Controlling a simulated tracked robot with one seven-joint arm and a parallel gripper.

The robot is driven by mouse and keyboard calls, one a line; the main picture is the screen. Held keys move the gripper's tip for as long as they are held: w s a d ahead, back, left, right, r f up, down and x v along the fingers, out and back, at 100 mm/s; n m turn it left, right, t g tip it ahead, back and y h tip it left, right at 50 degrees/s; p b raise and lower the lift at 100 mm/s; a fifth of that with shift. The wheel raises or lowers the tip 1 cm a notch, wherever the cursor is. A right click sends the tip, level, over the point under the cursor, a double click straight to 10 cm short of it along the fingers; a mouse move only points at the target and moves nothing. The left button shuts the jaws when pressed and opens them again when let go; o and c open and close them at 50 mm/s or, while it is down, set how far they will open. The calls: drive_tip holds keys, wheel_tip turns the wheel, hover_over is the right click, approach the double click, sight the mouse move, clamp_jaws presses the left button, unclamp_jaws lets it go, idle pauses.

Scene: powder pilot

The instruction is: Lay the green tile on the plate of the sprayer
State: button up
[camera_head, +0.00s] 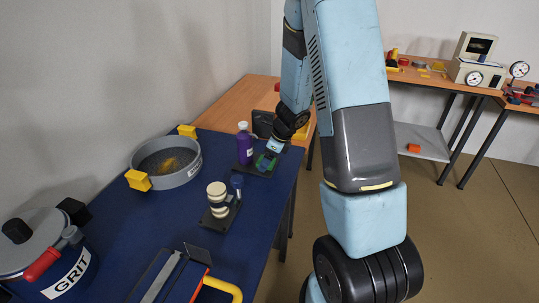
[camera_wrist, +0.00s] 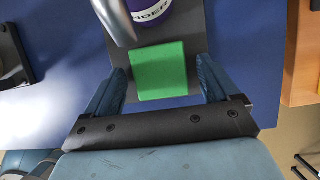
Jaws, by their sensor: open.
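The green tile (camera_wrist: 161,71) lies flat on the dark grey plate (camera_wrist: 185,27) of the sprayer, as far as the wrist view shows. It shows as a small green patch in the head view (camera_head: 262,163). The sprayer (camera_head: 244,143) is a purple bottle with a white cap; its purple body and part of its label show at the top of the wrist view (camera_wrist: 150,8). My gripper (camera_wrist: 160,76) is open, with one finger on each side of the tile and visible gaps between them. In the head view my gripper (camera_head: 268,155) is low over the plate.
A silvery part (camera_wrist: 114,20) hangs over the plate beside the bottle. On the blue table (camera_head: 120,210) stand a grey pan (camera_head: 188,174) with yellow handles, a stand with a cream stack (camera_head: 217,195) and a GRIT pot (camera_head: 70,278). An orange table edge (camera_wrist: 302,60) lies right.

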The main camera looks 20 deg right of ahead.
drive_tip(key=v, duration=1.2)
drive_tip(key=s+a+r+n, duration=0.4)
drive_tip(key=s+r+n, duration=0.6)
drive_tip(key=r+n, duration=0.3)
drive_tip(key=s+r+n+t+h, duration=0.1)
drive_tip(key=s+r+n+h, duration=0.1)
drive_tip(key=s+r+n, duration=0.2)
drive_tip(key=s+r+n+t+h, duration=0.1)
drive_tip(key=s+r+n, duration=0.4)
drive_tip(key=s+n, duration=0.3)
drive_tip(key=shift+s+r+t+h, duration=0.15)
drive_tip(key=shift+s+t+h, duration=0.25)
drive_tip(key=shift+s, duration=1.35)
drive_tip(key=shift+c, duration=0.3)
